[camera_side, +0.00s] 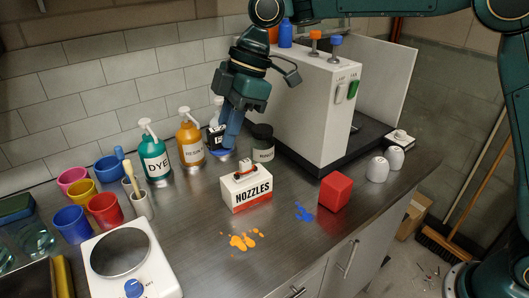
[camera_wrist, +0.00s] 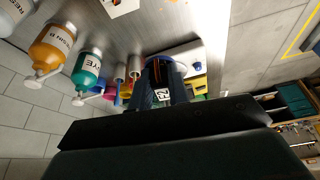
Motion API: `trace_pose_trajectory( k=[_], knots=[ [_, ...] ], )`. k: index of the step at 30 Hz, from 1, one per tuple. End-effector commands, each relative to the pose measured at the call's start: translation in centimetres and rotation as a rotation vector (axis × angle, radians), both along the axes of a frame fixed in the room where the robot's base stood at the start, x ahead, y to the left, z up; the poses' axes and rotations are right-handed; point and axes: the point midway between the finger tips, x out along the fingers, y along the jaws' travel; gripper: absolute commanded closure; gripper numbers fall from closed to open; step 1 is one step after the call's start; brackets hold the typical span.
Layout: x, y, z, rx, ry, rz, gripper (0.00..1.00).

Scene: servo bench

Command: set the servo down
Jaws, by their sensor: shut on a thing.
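The servo is a small black block with a white label (camera_side: 215,133), in the side view in front of the tiled wall, between the orange bottle and the dark-lidded jar. My gripper (camera_side: 228,139) is shut on it, and the fingers hide part of it. In the wrist view the servo's white label (camera_wrist: 162,95) shows between the two blue fingers of my gripper (camera_wrist: 163,80). The servo is close to the bench top (camera_side: 190,222). I cannot tell whether it touches the bench.
A teal dye bottle (camera_side: 154,161) and an orange resin bottle (camera_side: 190,143) stand left of my gripper. A dark-lidded jar (camera_side: 262,148) stands close on its right, before the white machine (camera_side: 306,95). The nozzles box (camera_side: 247,190) and red block (camera_side: 336,191) are nearer the front.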

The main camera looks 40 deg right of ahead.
Motion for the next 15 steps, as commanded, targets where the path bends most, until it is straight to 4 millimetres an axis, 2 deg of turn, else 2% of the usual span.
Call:
trace_pose_trajectory(
  k=[1, 6, 15],
  knots=[
    [-0.7, -1.3, 0.2, -0.001, 0.0, 0.009, 1.0],
    [-3.2, -4.7, 0.2, -0.002, 0.002, 0.06, 1.0],
    [-7.5, -8.9, 0.0, 0.008, 0.002, 0.13, 1.0]
  ],
)
